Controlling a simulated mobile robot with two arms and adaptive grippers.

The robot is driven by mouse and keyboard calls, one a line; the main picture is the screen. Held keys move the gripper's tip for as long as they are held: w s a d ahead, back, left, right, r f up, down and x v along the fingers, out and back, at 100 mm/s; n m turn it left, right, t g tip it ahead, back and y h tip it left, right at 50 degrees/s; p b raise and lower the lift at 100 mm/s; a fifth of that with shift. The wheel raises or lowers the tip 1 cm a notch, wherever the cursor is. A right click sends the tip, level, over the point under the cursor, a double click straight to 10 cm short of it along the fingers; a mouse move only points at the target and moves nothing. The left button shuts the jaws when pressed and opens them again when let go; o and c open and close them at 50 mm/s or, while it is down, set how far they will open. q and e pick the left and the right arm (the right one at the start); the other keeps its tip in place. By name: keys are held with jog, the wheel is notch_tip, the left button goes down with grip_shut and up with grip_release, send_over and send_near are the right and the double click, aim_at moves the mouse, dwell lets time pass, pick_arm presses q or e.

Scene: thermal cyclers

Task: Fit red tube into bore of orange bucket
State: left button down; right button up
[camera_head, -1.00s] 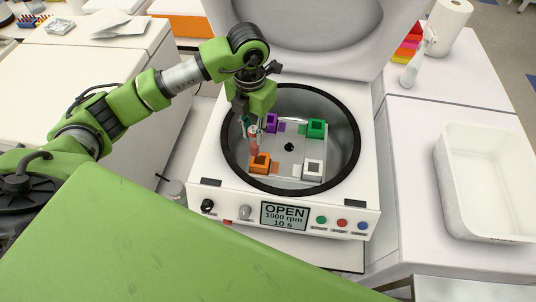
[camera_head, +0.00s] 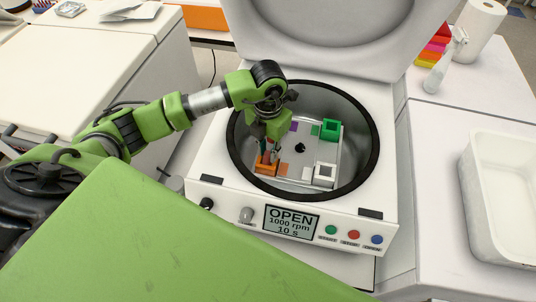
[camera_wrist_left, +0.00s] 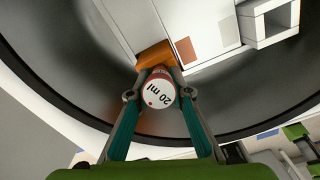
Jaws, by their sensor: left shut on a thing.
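My left gripper (camera_head: 267,152) is shut on the red tube, low over the front left of the open centrifuge bowl. The tube's white cap (camera_wrist_left: 159,92), marked "20 ml", sits between the fingertips in the left wrist view. The orange bucket (camera_head: 265,169) is at the front left of the rotor, directly under the fingers. Its orange wall (camera_wrist_left: 154,54) shows just past the cap in the wrist view. The tube's lower part and the bore are hidden, so I cannot tell how far the tube is inside. My right gripper is not in view.
A green bucket (camera_head: 331,130), a white bucket (camera_head: 325,174) and a mostly hidden purple bucket (camera_head: 294,127) share the rotor. The black bowl rim (camera_head: 372,160) surrounds them. The open lid (camera_head: 330,30) stands behind. A white bin (camera_head: 480,225) is at the right.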

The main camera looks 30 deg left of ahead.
aim_at(268, 146)
pick_arm(q)
jog(key=shift+s+f, duration=0.3)
jog(key=shift+f, duration=0.05)
jog(key=c, duration=1.8)
grip_release()
jog(key=shift+c, duration=0.2)
jog(key=shift+w+r, duration=0.15)
jog(key=shift+r, duration=0.05)
notch_tip(268, 146, up, 11)
jog(key=b, duration=0.3)
jog(key=shift+w+f, duration=0.1)
jog(key=shift+r, duration=0.7)
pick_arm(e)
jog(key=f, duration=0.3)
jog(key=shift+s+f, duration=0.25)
